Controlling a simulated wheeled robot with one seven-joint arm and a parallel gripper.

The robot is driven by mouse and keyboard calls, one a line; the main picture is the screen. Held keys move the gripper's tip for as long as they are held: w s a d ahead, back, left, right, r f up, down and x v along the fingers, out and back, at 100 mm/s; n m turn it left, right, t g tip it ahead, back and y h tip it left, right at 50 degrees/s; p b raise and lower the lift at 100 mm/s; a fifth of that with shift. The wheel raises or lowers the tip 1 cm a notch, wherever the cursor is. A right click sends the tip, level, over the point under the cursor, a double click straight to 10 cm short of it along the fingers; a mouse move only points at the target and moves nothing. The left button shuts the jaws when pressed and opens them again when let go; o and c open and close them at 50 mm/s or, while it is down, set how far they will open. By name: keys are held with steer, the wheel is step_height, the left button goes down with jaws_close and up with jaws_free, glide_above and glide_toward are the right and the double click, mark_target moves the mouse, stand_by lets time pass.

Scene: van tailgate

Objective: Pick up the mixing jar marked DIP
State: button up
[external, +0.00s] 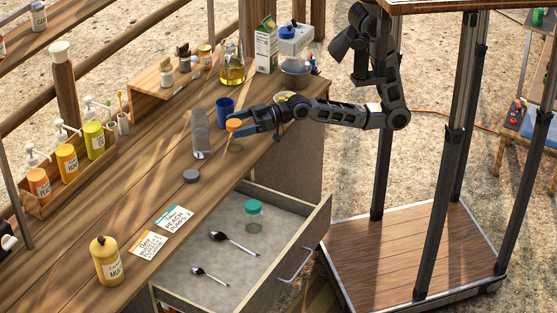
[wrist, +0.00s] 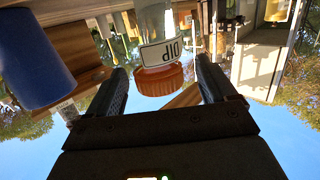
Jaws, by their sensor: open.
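The jar marked DIP (wrist: 158,62) has a clear body, an orange lid and a white label, and appears upside down in the wrist view. In the external view the jar's orange lid (external: 234,125) shows at the tip of my gripper (external: 240,124), and the jar stands upright on the wooden counter. In the wrist view my gripper (wrist: 161,70) is open, with one dark finger on each side of the jar. Gaps show between the fingers and the lid. The label is not readable in the external view.
A tall clear glass (external: 200,135) and a blue cup (external: 225,106) stand close by the jar. A dark disc (external: 191,176) lies on the counter. The open drawer (external: 205,272) below holds a teal-lidded jar (external: 253,216) and two spoons. A bowl (external: 295,72) stands farther back.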

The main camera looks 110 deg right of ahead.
mark_target(229, 127)
steer(key=shift+w+d+f, duration=0.1)
steer(key=shift+w+f, duration=0.05)
steer(key=shift+w, duration=0.7)
steer(key=shift+w+f, duration=0.15)
steer(key=shift+w, duration=0.7)
steer(key=shift+c, duration=0.4)
steer(key=c, duration=1.1)
